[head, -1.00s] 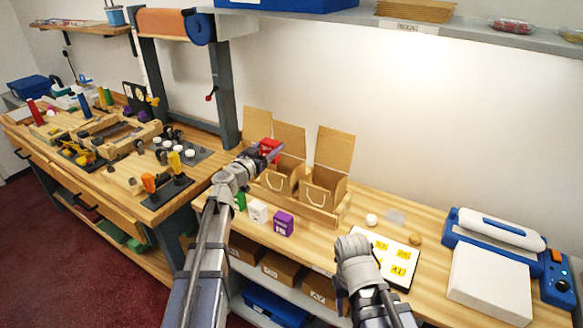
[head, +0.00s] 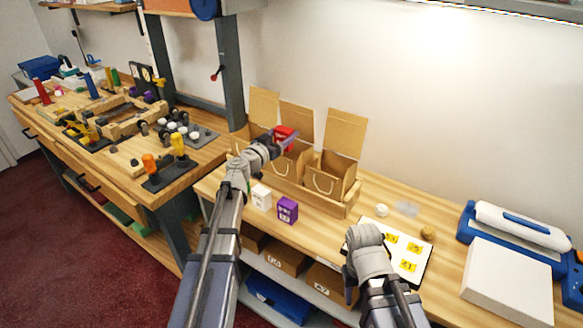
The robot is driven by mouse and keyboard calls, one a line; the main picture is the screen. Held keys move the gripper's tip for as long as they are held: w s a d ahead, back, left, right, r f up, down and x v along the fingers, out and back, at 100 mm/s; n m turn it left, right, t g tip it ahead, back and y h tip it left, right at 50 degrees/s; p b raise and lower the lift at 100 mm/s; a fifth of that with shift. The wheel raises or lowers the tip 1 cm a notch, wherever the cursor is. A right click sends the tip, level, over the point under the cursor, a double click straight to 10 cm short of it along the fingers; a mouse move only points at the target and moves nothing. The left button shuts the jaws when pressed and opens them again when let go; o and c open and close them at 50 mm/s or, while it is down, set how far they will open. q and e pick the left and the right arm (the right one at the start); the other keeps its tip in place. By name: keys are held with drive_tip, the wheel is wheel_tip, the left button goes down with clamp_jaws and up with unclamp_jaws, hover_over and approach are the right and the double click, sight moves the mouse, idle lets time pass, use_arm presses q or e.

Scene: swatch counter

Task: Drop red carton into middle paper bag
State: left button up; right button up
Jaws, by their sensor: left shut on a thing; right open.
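My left gripper (head: 284,141) is shut on the red carton (head: 283,132) and holds it up at the bags, in front of the middle bag's raised flap. The middle paper bag (head: 281,168) stands open with a pale handle, partly hidden by the gripper. The right paper bag (head: 325,183) is open beside it. The left paper bag (head: 263,104) shows mostly its raised flap; my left arm hides its body. All stand in a wooden holder (head: 316,203). My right gripper (head: 350,284) is open, low at the counter's front edge, away from the bags.
A white carton (head: 261,198) and a purple carton (head: 287,210) stand in front of the holder. A board with yellow cards (head: 408,254), a small white round thing (head: 381,210) and a blue-and-white machine (head: 515,235) are to the right. A shelf with boxes is below.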

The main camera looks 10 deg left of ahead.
sight(289, 165)
use_arm(q)
wheel_tip(289, 165, down, 2)
drive_tip(key=shift+b, duration=0.55)
use_arm(e)
drive_tip(key=shift+f, duration=0.95)
use_arm(q)
drive_tip(key=o, duration=1.4)
drive_tip(key=shift+o, duration=0.2)
drive_tip(key=v, duration=0.7)
drive_tip(key=shift+s+a, duration=0.15)
drive_tip(key=shift+s, duration=0.2)
